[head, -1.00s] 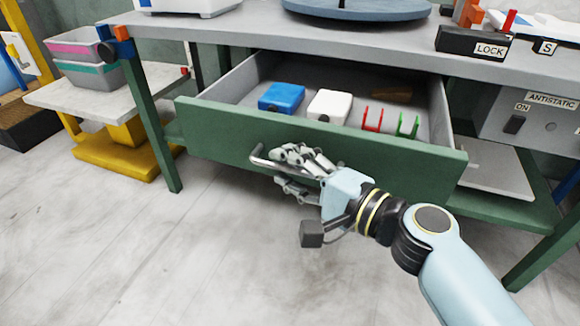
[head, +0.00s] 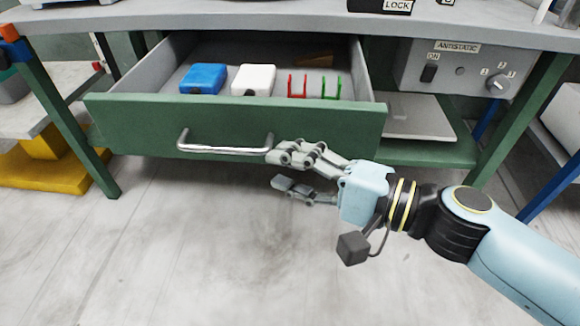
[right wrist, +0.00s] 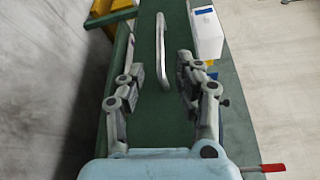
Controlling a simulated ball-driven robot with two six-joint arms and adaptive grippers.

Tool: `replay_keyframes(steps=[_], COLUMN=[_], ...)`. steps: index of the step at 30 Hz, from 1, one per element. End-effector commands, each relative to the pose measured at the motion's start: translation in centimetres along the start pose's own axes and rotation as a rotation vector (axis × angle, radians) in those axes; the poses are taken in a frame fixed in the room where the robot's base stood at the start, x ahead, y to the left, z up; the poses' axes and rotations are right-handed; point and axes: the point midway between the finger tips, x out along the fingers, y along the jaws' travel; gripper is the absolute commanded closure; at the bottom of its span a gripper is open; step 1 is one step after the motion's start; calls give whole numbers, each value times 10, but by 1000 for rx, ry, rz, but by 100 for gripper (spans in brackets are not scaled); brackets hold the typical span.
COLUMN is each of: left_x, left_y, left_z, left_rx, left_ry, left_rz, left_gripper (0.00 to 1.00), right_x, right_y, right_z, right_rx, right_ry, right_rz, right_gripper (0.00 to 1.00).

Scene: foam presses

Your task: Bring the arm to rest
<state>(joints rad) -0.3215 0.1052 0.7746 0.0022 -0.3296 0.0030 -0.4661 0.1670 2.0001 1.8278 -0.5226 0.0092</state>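My right gripper (head: 280,170) is open and empty, just right of the handle of the open green drawer. The silver drawer handle (head: 225,148) is clear of the fingers in the head view. In the right wrist view the handle (right wrist: 161,50) lies ahead of the two spread fingers (right wrist: 162,85), against the green drawer front (right wrist: 145,120). The drawer front also shows in the head view (head: 330,125). My left gripper is in neither view.
The drawer holds a blue box (head: 203,78), a white box (head: 253,80), a red bracket (head: 297,86) and a green bracket (head: 331,88). An ANTISTATIC panel (head: 460,72) hangs at right under the worktop (head: 250,20). A yellow base (head: 45,172) stands at left. The floor below is clear.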

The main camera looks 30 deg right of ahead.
Motion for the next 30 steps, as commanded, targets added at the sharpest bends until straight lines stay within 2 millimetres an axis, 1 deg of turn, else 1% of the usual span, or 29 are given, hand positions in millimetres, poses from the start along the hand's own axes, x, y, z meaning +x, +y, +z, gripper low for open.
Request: replay_keyframes(steps=[12,14,16,17,20,21,23,24,26,27,29,30], left_x=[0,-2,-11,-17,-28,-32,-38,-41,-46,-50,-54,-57], left_y=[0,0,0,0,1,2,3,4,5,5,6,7], left_z=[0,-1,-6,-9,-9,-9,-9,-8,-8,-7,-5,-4], left_rx=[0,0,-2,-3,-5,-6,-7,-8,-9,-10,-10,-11], left_ry=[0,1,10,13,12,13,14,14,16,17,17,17], left_rz=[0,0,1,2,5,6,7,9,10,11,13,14], left_gripper=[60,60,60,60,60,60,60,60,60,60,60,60], right_x=[0,1,5,7,4,-1,-15,-27,-50,-68,-99,-122], right_y=[0,-4,-19,-17,38,66,113,145,190,220,260,285], right_z=[0,0,0,-3,-19,-26,-35,-40,-45,-46,-46,-45], right_rx=[0,-2,-9,-3,-51,-84,-144,-187,-257,-304,-379,-431], right_ry=[0,-1,-1,7,48,65,86,93,94,85,61,34], right_rz=[0,-4,-21,-9,137,215,348,440,579,672,810,901], right_gripper=[66,66,66,66,66,66,66,66,66,66,66,66])
